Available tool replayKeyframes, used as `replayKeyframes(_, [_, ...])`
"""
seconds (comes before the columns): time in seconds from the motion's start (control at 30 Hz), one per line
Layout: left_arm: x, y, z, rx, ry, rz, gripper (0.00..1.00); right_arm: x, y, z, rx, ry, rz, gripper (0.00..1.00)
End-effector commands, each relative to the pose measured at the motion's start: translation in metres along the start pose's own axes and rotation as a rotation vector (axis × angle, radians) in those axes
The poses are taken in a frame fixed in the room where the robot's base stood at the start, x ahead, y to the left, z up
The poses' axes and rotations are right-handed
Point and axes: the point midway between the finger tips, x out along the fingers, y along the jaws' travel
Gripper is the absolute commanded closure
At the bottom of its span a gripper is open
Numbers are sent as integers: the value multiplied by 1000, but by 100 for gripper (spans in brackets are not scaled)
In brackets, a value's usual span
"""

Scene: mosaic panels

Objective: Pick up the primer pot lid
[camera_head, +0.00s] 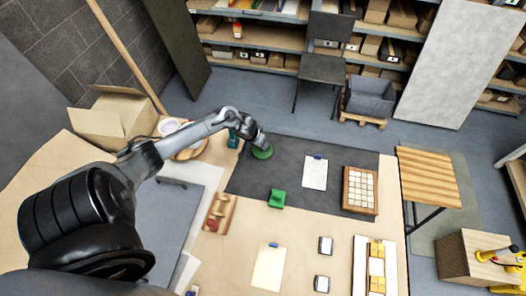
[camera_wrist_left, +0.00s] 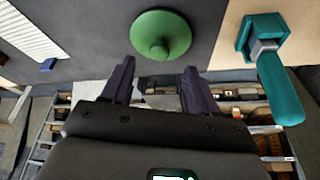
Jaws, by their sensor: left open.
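The primer pot lid looks to be the round green disc with a small knob (camera_head: 262,153) on the dark mat, by the mat's far left part. In the left wrist view the lid (camera_wrist_left: 163,24) lies just beyond the fingertips, knob facing the camera. My left gripper (camera_wrist_left: 158,68) is open, its two dark fingers apart with nothing between them. In the head view the left gripper (camera_head: 260,141) is right at the lid and partly covers it. I cannot tell whether it touches. My right gripper is not in view.
A teal tool (camera_wrist_left: 276,80) lies close beside the lid. A green block-like object (camera_head: 277,198), a white sheet (camera_head: 315,173) and a tile tray (camera_head: 360,190) are on the mat (camera_head: 245,180). A cardboard box (camera_head: 110,120) stands at the left. The mat between these is clear.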

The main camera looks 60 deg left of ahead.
Motion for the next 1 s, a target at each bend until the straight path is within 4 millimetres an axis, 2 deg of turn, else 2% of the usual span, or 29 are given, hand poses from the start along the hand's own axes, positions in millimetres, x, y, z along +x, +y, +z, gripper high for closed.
replayKeyframes(0.23, [15,1,0,-1,-1,1,41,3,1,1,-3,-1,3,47])
replayKeyframes(0.53, [51,0,-2,-1,0,0,41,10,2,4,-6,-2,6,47])
replayKeyframes(0.87, [57,0,-2,1,0,-1,41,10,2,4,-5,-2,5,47])
replayKeyframes(0.9, [57,0,-2,1,0,-1,42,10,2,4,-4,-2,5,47])
replayKeyframes(1.0, [57,0,-2,1,0,-1,57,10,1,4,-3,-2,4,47])
